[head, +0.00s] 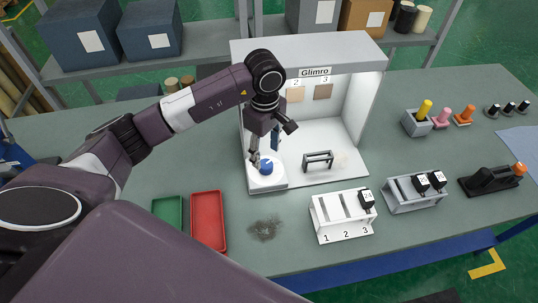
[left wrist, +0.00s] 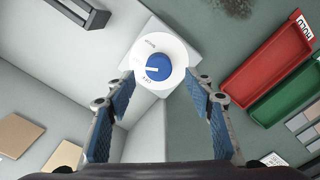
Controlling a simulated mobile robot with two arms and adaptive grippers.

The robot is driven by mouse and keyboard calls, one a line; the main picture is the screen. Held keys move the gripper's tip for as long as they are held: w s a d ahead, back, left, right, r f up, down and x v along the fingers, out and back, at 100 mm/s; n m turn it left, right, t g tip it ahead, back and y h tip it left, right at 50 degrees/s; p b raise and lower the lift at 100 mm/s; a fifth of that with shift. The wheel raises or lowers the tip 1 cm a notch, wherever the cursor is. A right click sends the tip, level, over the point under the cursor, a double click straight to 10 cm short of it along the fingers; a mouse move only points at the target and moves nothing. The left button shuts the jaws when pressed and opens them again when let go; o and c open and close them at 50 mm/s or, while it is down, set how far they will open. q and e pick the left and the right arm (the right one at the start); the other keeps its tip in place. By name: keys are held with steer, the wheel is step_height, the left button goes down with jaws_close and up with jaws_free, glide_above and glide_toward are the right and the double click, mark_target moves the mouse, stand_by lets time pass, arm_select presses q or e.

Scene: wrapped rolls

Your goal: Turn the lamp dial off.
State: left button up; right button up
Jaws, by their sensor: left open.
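The lamp dial is a blue knob (head: 266,166) on a round white plate, at the front left corner of the lit white booth (head: 310,54). In the left wrist view the knob (left wrist: 158,66) has a white pointer line aimed left; small dark lettering on its plate (left wrist: 172,46) is too small to read surely. The booth interior looks bright. My left gripper (head: 264,152) is just above the dial, pointing down. In its wrist view the open blue-padded fingers (left wrist: 158,84) stand either side of the knob, with nothing held. My right gripper is not in view.
A small black stand (head: 318,160) is inside the booth. Red (head: 208,222) and green (head: 167,212) trays lie front left, near a dark gritty patch (head: 265,229). A white numbered rack (head: 342,214) and a grey rack (head: 414,193) stand front right.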

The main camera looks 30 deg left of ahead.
mark_target(266, 163)
arm_select(q)
step_height(266, 163, down, 3)
steer(key=shift+s+a+r+p, duration=0.1)
steer(key=shift+p, duration=0.35)
steer(key=f, duration=0.2)
steer(key=shift+w+f+p, duration=0.3)
steer(key=shift+f, duration=0.1)
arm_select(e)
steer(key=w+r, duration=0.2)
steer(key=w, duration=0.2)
arm_select(q)
steer(key=c, duration=1.2)
steer(key=shift+o, duration=0.2)
steer(key=shift+n+b, duration=0.4)
steer(key=n+b, duration=0.2)
steer(key=shift+f+n, duration=0.15)
steer(key=shift+n, duration=0.25)
steer(key=n+b, duration=0.3)
steer(key=n, duration=0.1)
steer(key=shift+r+n+b, duration=0.2)
steer(key=shift+n+b, duration=1)
steer(key=shift+n, duration=0.9)
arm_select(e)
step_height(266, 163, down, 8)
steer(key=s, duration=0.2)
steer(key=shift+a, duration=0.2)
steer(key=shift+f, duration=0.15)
